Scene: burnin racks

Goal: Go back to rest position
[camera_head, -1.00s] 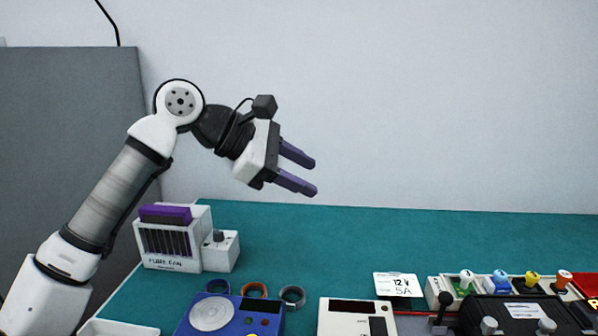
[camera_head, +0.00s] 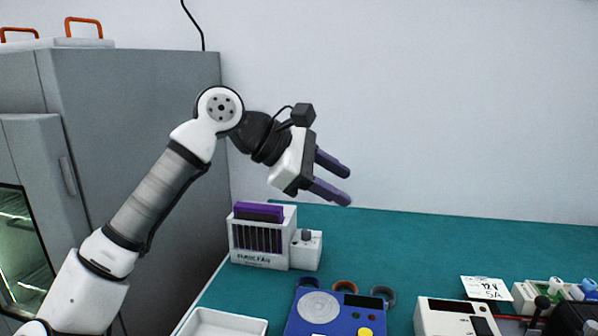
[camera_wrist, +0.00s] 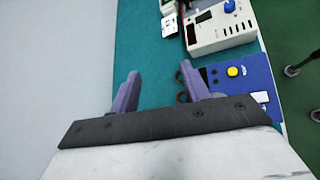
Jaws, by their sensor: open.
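My gripper (camera_head: 332,178) is raised in the air above the back of the green bench, at the middle of the head view. Its two purple fingers stand apart with nothing between them. In the wrist view the open fingers (camera_wrist: 160,92) point out over the bench, with the wall at the left. My arm comes up from the lower left, bends at a high elbow and tilts down to the right at the wrist.
A white fan box (camera_head: 258,240), a blue device (camera_head: 325,315), a white tray (camera_head: 225,323) and a white instrument (camera_head: 455,318) stand on the green bench (camera_head: 430,250). A grey cabinet (camera_head: 140,120) stands behind my arm. The bench's back middle is clear.

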